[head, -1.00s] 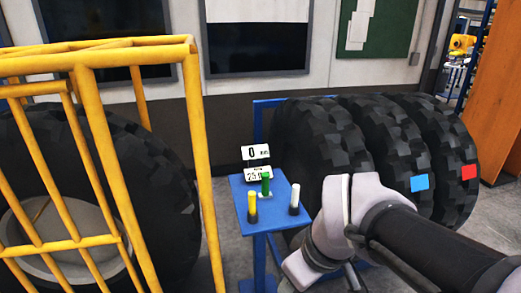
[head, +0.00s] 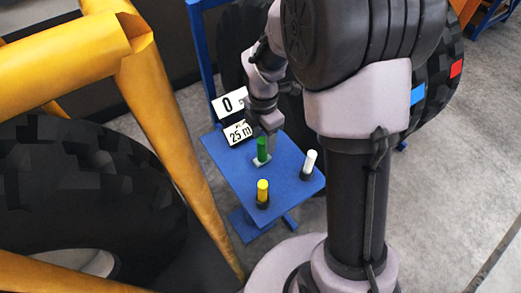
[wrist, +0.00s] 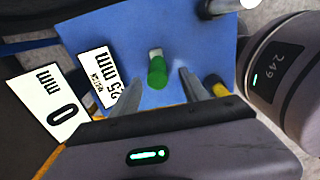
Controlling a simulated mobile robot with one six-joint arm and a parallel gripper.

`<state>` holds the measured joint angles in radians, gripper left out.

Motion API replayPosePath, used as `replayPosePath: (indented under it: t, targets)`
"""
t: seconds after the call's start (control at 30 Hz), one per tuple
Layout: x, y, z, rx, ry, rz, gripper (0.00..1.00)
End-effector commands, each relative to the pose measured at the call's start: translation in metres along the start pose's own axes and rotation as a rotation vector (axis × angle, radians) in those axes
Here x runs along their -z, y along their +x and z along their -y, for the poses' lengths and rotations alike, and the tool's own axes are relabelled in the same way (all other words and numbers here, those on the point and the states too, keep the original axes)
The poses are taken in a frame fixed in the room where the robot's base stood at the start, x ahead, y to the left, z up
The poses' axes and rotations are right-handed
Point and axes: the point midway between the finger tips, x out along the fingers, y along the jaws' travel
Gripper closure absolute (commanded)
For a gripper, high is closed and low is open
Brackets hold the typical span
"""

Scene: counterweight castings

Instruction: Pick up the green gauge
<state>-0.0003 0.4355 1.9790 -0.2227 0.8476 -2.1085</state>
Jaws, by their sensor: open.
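In the wrist view the green gauge (wrist: 157,72) shows between and just beyond my two finger tips. My gripper (head: 270,128) hangs right above the green gauge, pointing down. Its fingers (wrist: 157,85) are apart, one on each side of the gauge, and hold nothing. I cannot tell how far the fingertips are above the gauge.
A yellow gauge (head: 262,194) stands at the front of the stand and a white gauge (head: 309,164) at its right. Cards reading 0 (head: 230,104) and 25 mm (head: 238,133) stand at the back left. A yellow frame (head: 150,110) rises at left; black tyres (head: 437,75) stand behind at right.

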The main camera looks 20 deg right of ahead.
Motion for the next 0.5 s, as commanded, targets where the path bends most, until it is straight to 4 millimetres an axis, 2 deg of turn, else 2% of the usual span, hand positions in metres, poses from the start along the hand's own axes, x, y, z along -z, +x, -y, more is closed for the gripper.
replayPosePath:
  t: [0.03, 0.1, 0.27, 0.5]
  targets:
    - [0.000, 0.017, 0.000, 0.002, 0.001, -0.001, 0.47]
    - [0.000, 0.028, 0.000, 0.000, 0.001, -0.001, 0.47]
    - [0.000, 0.040, 0.000, -0.001, 0.001, 0.000, 0.47]
    - [0.001, 0.085, -0.001, 0.001, 0.002, 0.000, 0.47]
